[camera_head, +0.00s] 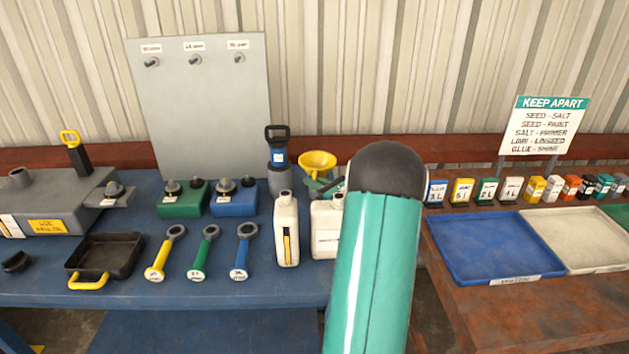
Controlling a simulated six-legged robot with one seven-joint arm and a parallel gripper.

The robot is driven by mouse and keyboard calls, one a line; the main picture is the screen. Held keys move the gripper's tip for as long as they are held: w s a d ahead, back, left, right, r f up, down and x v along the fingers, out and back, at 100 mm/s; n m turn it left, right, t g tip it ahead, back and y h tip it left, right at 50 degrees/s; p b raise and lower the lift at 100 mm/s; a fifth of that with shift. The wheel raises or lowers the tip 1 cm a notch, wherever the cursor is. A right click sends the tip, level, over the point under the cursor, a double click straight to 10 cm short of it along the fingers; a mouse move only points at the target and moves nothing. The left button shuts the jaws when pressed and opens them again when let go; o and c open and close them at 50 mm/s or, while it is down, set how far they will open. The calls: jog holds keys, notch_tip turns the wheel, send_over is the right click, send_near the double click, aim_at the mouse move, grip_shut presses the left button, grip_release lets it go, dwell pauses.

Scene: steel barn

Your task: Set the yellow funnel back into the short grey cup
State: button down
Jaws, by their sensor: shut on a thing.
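The yellow funnel (317,160) is near the back of the blue bench, mouth up, just right of a blue black-handled tool. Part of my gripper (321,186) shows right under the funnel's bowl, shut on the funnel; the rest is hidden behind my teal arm. The funnel's lower end is hidden. A grey cup (282,183) stands left of the funnel with the blue tool (278,150) over it. I cannot tell whether this is the short grey cup or whether another is hidden behind my gripper and the bottles.
Two pale bottles (286,232) (325,228) stand in front of the funnel. Green (183,207) and blue (234,205) containers stand to the left, with several ring-ended tools before them. A grey pegboard (205,110) rises behind. Blue (492,250) and white trays lie on the right bench.

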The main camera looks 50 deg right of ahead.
jog(key=shift+f, duration=0.85)
jog(key=c, duration=1.4)
grip_release()
jog(key=shift+s, duration=0.1)
